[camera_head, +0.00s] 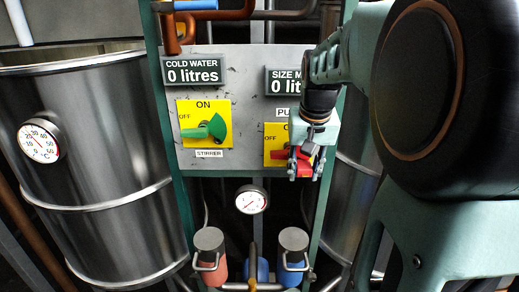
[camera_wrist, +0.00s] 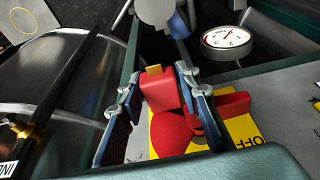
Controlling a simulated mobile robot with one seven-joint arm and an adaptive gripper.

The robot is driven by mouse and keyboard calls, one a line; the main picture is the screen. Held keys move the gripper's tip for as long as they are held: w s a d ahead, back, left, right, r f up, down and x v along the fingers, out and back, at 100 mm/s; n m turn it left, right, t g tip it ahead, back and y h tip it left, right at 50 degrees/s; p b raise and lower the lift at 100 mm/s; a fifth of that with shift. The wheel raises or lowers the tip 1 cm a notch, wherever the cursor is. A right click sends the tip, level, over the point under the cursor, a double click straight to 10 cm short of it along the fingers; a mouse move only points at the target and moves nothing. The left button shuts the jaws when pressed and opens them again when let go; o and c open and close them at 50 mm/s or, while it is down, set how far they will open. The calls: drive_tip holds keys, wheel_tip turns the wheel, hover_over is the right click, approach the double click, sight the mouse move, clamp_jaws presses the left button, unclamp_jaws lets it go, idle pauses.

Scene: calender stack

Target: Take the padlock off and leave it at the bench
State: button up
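A red padlock (camera_wrist: 160,92) with a brass-coloured piece at its end sits between the two fingers of my gripper (camera_wrist: 159,88) in the wrist view. The fingers lie close along both its sides; I cannot tell whether both press on it. Behind it is a red rotary switch (camera_wrist: 172,133) on a yellow plate (camera_wrist: 243,128). The padlock is by this switch, and its shackle is hidden. In the head view my gripper (camera_head: 305,163) is at the right switch, with red showing between its fingers. The bench is not identifiable in either view.
A green switch (camera_head: 208,129) is on the panel (camera_head: 235,85), left of my gripper. Below hang a gauge (camera_head: 251,199) and pipework with red and blue parts (camera_head: 292,270). A steel tank (camera_head: 100,150) stands at the left.

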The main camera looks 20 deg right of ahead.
drive_tip(key=shift+c, duration=0.5)
clamp_jaws()
drive_tip(key=shift+s+a, duration=0.1)
drive_tip(key=shift+s, duration=0.15)
drive_tip(key=shift+s+a+b, duration=0.2)
drive_tip(key=shift+s, duration=0.5)
drive_tip(key=shift+s+a+b, duration=0.2)
drive_tip(key=shift+s+b, duration=0.05)
drive_tip(key=shift+s, duration=0.4)
drive_tip(key=shift+s+a+b, duration=0.2)
drive_tip(key=shift+s, duration=0.5)
drive_tip(key=shift+w+r, duration=0.1)
drive_tip(key=shift+w, duration=0.05)
drive_tip(key=shift+w+d+p, duration=0.3)
drive_tip(key=shift+w, duration=0.65)
drive_tip(key=shift+w+d+p, duration=0.3)
drive_tip(key=shift+w, duration=0.65)
